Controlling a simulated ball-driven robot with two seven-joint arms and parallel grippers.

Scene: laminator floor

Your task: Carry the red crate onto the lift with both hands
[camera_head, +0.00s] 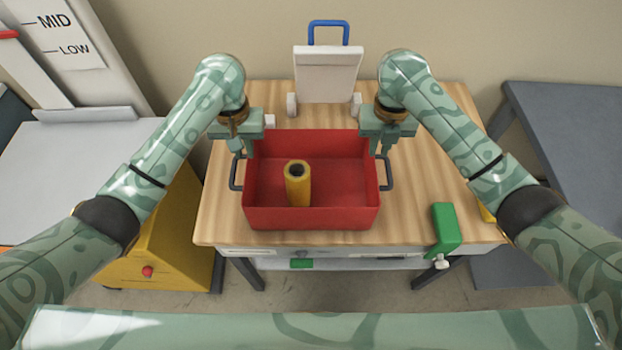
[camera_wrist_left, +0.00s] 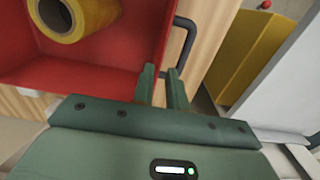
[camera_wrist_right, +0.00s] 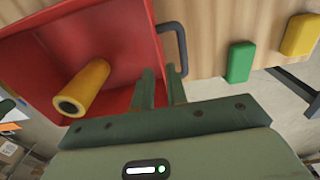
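The red crate (camera_head: 312,218) sits on the wooden table, with a dark handle on its left (camera_head: 235,174) and right (camera_head: 388,174) sides. A yellow roll (camera_head: 298,185) stands inside it. The lift (camera_head: 85,150) appears to be the pale grey platform at the left. My left gripper (camera_wrist_left: 161,72) is open above the crate's left rim, beside the left handle (camera_wrist_left: 188,42). My right gripper (camera_wrist_right: 160,72) is open above the right rim, beside the right handle (camera_wrist_right: 181,45). I cannot tell whether either gripper touches the crate.
A white device with a blue handle (camera_head: 328,75) stands behind the crate. A green block (camera_head: 445,228) is at the table's (camera_head: 420,205) front right. A yellow housing with a red button (camera_head: 160,250) is below the platform. A grey table (camera_head: 565,125) stands at the right.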

